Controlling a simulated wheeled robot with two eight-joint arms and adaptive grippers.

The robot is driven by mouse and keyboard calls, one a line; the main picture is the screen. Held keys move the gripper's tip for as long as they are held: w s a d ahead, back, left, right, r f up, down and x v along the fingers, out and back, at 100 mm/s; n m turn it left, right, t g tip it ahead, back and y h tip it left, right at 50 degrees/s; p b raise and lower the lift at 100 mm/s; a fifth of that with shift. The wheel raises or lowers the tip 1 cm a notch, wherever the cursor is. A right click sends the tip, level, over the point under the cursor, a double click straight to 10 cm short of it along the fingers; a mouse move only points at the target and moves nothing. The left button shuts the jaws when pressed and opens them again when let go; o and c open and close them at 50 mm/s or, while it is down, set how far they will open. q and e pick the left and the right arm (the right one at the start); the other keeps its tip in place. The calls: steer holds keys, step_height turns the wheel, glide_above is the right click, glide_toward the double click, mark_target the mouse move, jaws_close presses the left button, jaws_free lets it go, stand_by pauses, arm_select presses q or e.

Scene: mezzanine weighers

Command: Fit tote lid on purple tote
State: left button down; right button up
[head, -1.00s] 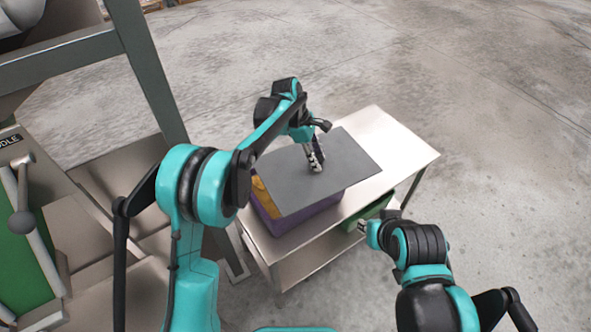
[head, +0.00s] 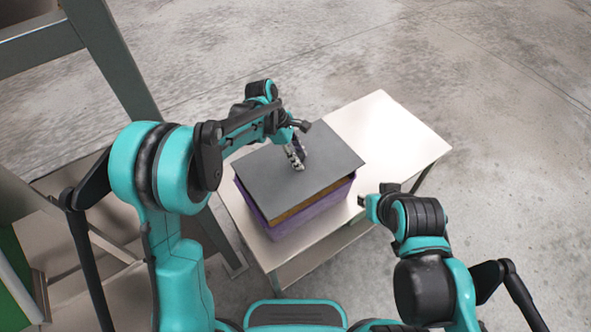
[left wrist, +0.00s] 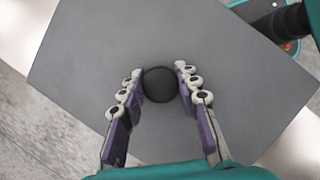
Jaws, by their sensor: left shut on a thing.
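The flat grey tote lid (head: 255,182) is above the purple tote (head: 318,208) in the head view, nearly level and covering most of its opening. A band of orange-brown contents (head: 290,216) shows between lid and tote along the near side, so the lid seems apart from the rim there. My left gripper (head: 298,164) is shut on the lid's round black knob (left wrist: 160,85); its fingertips (left wrist: 158,74) sit on both sides of the knob in the left wrist view. The lid (left wrist: 85,60) hides the tote there. My right gripper (head: 366,204) is right of the tote, its jaws unclear.
The tote stands on a pale metal table (head: 385,130), whose far right part is clear. A grey metal frame (head: 110,60) stands at the left. Open concrete floor (head: 480,60) lies beyond the table.

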arm_select(q)
steer(key=shift+s+a+f, duration=0.35)
steer(key=shift+s+a, duration=0.1)
steer(key=shift+s, duration=0.05)
step_height(320, 180, down, 4)
steer(key=shift+f+b, duration=0.1)
steer(key=shift+b, duration=0.7)
steer(key=c, duration=1.5)
jaws_free()
steer(key=shift+c, duration=0.2)
steer(key=o, duration=0.4)
steer(key=shift+o, duration=0.2)
